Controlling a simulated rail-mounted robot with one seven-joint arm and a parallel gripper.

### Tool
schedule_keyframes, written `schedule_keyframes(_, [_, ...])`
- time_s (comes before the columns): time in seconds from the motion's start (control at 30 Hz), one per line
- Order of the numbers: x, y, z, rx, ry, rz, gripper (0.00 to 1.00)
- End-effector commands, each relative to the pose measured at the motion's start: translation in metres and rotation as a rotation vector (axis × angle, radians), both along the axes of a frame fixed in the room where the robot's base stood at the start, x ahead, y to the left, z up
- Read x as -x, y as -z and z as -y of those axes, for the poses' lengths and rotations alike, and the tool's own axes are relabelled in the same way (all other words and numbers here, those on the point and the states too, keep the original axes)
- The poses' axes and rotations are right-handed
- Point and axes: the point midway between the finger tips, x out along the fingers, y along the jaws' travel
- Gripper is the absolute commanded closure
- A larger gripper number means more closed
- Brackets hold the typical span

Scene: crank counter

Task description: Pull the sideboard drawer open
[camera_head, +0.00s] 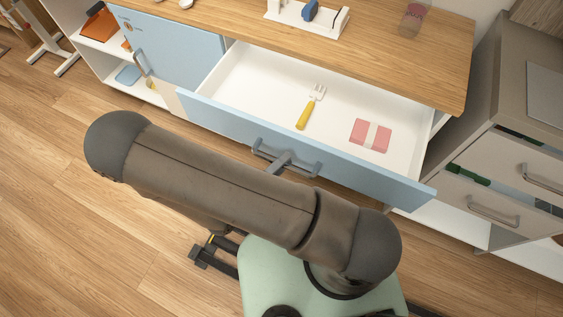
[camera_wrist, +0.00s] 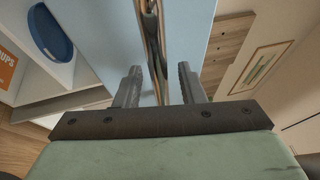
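The sideboard drawer (camera_head: 330,155) stands well out from under the wooden top, its white inside showing. Its blue front carries a grey bar handle (camera_head: 300,167). My gripper (camera_head: 280,162) is at the middle of that handle, mostly hidden behind my arm in the head view. In the wrist view, my gripper's two fingers (camera_wrist: 160,88) stand apart, with the handle bar (camera_wrist: 153,45) running between them in front of the blue panel. A clear gap shows beside the right finger. I cannot tell whether the left finger touches the bar.
A yellow-handled fork (camera_head: 309,108) and a pink block with a white band (camera_head: 371,135) lie in the drawer. A blue door (camera_head: 175,48) is at left. A grey cabinet (camera_head: 505,130) stands close at right. Bare wooden floor (camera_head: 60,190) lies at left.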

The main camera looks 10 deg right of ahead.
Motion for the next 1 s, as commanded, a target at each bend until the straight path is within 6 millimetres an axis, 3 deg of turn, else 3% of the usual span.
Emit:
schedule_keyframes(0.27, [0.007,0.004,-0.013,-0.001,-0.002,0.000,0.64])
schedule_keyframes(0.8, [0.070,0.027,-0.117,-0.002,-0.002,0.000,0.64])
schedule_keyframes(1.0, [0.084,0.031,-0.140,0.000,-0.001,0.000,0.64])
